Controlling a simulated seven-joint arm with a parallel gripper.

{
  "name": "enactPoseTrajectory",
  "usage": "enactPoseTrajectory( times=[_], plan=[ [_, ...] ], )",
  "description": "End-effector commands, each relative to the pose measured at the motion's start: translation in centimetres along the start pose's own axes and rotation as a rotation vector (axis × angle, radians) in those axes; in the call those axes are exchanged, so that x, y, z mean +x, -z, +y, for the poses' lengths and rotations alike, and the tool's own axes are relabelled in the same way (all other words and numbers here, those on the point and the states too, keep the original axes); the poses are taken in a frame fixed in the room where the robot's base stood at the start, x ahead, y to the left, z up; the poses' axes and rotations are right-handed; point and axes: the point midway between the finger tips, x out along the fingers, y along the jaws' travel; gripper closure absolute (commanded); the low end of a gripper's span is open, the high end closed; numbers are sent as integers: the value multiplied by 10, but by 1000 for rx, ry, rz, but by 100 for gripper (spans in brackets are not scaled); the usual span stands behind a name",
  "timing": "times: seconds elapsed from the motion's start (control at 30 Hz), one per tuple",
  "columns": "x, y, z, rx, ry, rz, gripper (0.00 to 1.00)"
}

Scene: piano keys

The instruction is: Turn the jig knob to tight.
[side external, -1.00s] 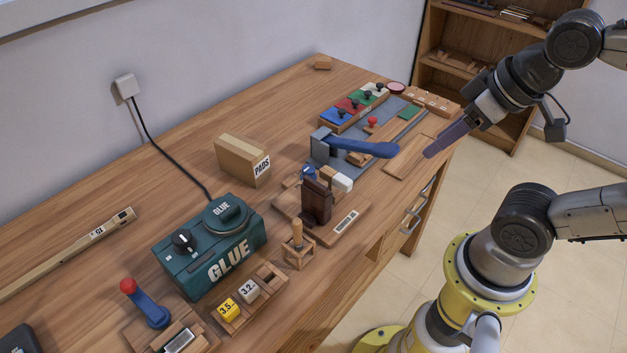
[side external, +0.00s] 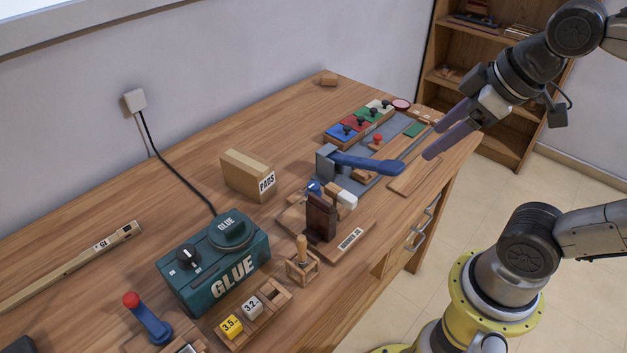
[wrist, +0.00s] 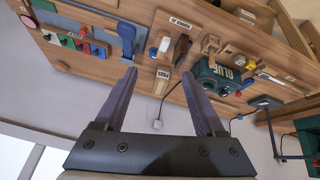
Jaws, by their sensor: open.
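The hammer jig (side external: 293,222) is a wooden base in the middle of the bench, with a dark brown upright block (side external: 321,217) and a label. A small blue knob (side external: 314,187) with a pale mark sits at its back, partly hidden by a pale-ended piece; its setting is too small to read. My gripper (side external: 433,141) is open and empty, up and to the right of the jig, above the bench's right end. In the wrist view the two purple fingers (wrist: 158,73) are wide apart, with nothing between them close by. The brown block (wrist: 181,49) shows beyond them.
A clamp with a long blue handle (side external: 368,163) lies between my gripper and the jig. The PADS box (side external: 248,175) stands behind the jig, the green GLUE box (side external: 213,262) to its left. A small wooden stand (side external: 302,266) is in front.

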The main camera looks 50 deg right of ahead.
Motion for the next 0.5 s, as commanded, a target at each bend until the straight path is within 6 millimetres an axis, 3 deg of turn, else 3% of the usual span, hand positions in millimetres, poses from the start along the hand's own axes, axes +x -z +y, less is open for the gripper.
enactPoseTrajectory(
  times=[0.27, 0.5],
  plan=[
    [13, 77, 20, -241, 32, -81, 28],
    [68, 142, 36, -422, 96, -189, 28]
  ],
)
